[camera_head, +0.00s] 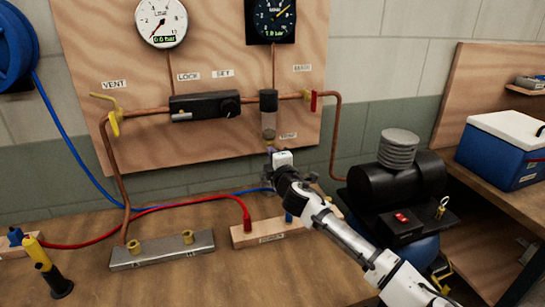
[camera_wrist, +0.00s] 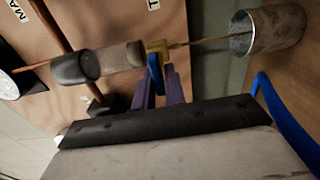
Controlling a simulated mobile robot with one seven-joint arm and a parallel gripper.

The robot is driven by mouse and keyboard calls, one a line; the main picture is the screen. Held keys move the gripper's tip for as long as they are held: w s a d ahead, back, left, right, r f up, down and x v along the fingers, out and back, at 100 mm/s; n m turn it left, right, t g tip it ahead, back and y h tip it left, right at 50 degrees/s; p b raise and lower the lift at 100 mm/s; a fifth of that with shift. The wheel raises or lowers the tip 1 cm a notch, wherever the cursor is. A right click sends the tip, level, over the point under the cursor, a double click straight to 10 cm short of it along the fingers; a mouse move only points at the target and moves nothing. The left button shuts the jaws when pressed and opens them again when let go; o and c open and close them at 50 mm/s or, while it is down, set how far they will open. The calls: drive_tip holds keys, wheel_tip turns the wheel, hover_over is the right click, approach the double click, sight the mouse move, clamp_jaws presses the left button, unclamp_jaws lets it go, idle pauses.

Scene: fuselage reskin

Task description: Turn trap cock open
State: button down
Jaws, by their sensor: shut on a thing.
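The trap (camera_head: 268,115) hangs on the copper line on the wooden panel; its dark top and cloudy bowl also show in the wrist view (camera_wrist: 120,57). Below the bowl is the brass trap cock (camera_wrist: 157,47) with a blue lever (camera_wrist: 155,73). My gripper (camera_head: 270,149) is up at the trap's lower end. In the wrist view its purple fingers (camera_wrist: 160,82) are shut on the blue lever, one on each side. A thin yellowish line runs from the cock to a metal cup (camera_wrist: 267,30); I cannot tell whether it is a tube or liquid.
A yellow vent lever (camera_head: 114,120), a black regulator (camera_head: 204,105) and a red-handled valve (camera_head: 313,100) sit along the copper pipe. Red (camera_head: 180,206) and blue hoses cross the bench. A black compressor (camera_head: 397,180) stands right of my arm.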

drive_tip(key=c, duration=1.5)
unclamp_jaws()
drive_tip(key=shift+s, duration=0.1)
drive_tip(key=b+v, duration=0.4)
drive_tip(key=v, duration=0.9)
drive_tip(key=shift+s+d, duration=0.1)
drive_tip(key=shift+s, duration=0.2)
